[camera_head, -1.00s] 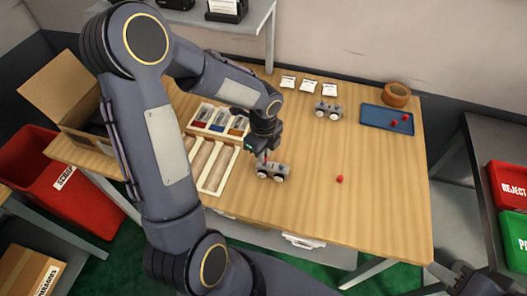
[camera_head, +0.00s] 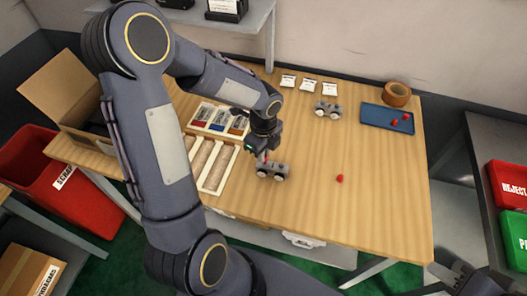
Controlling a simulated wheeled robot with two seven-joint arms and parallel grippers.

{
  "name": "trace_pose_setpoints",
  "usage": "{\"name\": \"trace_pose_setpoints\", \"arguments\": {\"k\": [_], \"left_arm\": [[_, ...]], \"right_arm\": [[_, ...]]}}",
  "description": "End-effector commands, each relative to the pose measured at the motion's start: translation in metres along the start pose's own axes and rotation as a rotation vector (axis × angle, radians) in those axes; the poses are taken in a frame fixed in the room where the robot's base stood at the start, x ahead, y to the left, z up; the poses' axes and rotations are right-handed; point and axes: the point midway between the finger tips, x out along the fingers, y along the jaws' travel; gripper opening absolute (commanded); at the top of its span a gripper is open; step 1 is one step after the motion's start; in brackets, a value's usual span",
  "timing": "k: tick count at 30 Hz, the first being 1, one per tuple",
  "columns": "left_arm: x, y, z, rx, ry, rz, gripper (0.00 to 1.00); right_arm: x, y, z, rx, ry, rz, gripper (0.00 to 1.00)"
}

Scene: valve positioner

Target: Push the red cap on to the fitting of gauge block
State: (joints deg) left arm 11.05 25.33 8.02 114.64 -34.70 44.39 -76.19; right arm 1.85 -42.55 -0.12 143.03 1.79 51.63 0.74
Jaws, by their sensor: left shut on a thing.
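A grey gauge block (camera_head: 273,172) with dark round ends sits on the wooden table, left of its middle. My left gripper (camera_head: 262,157) is directly over the left end of this block, pointing down. It is shut on a small red cap (camera_head: 263,158), of which only a sliver shows between the fingers. The fitting is hidden by the fingers, so I cannot tell whether the cap touches it. Another red cap (camera_head: 340,178) lies loose on the table to the right. My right gripper (camera_head: 462,280) is at the lower right edge, dark and partly cut off; its jaws are unclear.
A second similar block (camera_head: 327,110) stands farther back. A blue tray (camera_head: 372,117) holds red caps, with a tape roll (camera_head: 397,94) behind it. A compartment tray (camera_head: 234,152) lies close left of my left gripper. The table's front right is clear.

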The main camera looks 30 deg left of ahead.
Motion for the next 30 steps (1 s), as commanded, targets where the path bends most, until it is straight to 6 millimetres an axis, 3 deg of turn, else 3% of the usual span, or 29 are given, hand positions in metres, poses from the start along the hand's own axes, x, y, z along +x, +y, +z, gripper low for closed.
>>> {"name": "trace_pose_setpoints", "arguments": {"k": [27, 28, 30], "left_arm": [[0.013, 0.000, 0.000, 0.000, 0.000, 0.000, 0.00], [0.012, 0.000, 0.000, 0.000, 0.000, 0.000, 0.15], [0.012, 0.000, 0.000, 0.000, 0.000, 0.000, 0.24]], "right_arm": [[0.008, 0.004, 0.004, 0.000, 0.000, 0.000, 0.36], [0.008, 0.004, 0.004, 0.000, 0.000, 0.000, 0.36], [0.008, 0.004, 0.004, 0.000, 0.000, 0.000, 0.36]]}}
